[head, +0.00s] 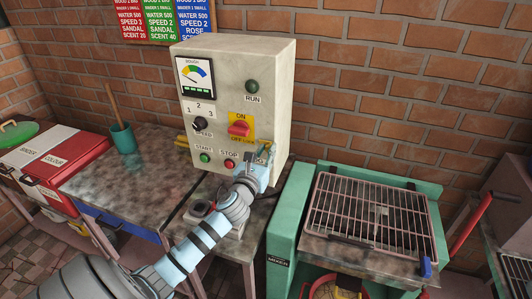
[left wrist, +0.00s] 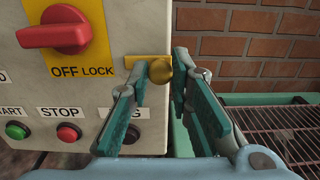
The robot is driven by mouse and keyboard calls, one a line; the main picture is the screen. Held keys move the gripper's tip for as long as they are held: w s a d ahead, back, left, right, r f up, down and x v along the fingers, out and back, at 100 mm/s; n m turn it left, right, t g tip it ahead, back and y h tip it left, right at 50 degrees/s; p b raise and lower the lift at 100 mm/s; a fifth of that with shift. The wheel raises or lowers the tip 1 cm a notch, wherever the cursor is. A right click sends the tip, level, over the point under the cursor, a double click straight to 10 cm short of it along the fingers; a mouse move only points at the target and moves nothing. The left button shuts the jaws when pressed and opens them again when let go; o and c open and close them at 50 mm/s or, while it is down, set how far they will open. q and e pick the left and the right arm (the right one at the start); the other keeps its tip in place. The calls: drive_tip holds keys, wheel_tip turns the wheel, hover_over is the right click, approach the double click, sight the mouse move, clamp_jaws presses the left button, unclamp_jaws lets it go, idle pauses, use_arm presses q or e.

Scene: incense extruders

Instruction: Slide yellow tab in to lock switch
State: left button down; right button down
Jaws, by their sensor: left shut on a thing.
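The grey control box has a red rotary switch (head: 239,128) on a yellow ON / OFF LOCK plate (head: 246,115). In the left wrist view the red switch (left wrist: 58,32) has its handle lying sideways. The yellow tab (left wrist: 143,62) is a short bar at the box's right edge, below and right of the switch, ending in a round brass-coloured knob (left wrist: 160,71). My left gripper (head: 265,150) is at that edge. In the left wrist view its fingers (left wrist: 161,76) are shut on the knob, one on each side. The head view hides most of the tab. My right gripper is not in view.
A run lamp (head: 252,86), a speed dial (head: 199,124) and start and stop buttons (head: 230,163) are on the box face. A green-framed mixer with a grille (head: 375,215) stands to the right. A cup (head: 123,138) stands on the left counter.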

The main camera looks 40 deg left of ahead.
sight(260, 142)
use_arm(q)
drive_tip(key=a, duration=0.1)
drive_tip(key=s+a, duration=0.1)
drive_tip(key=a, duration=0.1)
drive_tip(key=shift+w+d+r, duration=0.1)
drive_tip(key=shift+d, duration=0.15)
drive_tip(key=c, duration=1.6)
unclamp_jaws()
drive_tip(key=shift+c, duration=0.2)
drive_tip(key=shift+o, duration=0.8)
drive_tip(key=shift+a, duration=0.35)
drive_tip(key=shift+s+d, duration=0.3)
drive_tip(key=shift+s, duration=0.05)
drive_tip(key=v, duration=1.1)
drive_tip(key=shift+s, duration=0.25)
drive_tip(key=shift+a, duration=0.1)
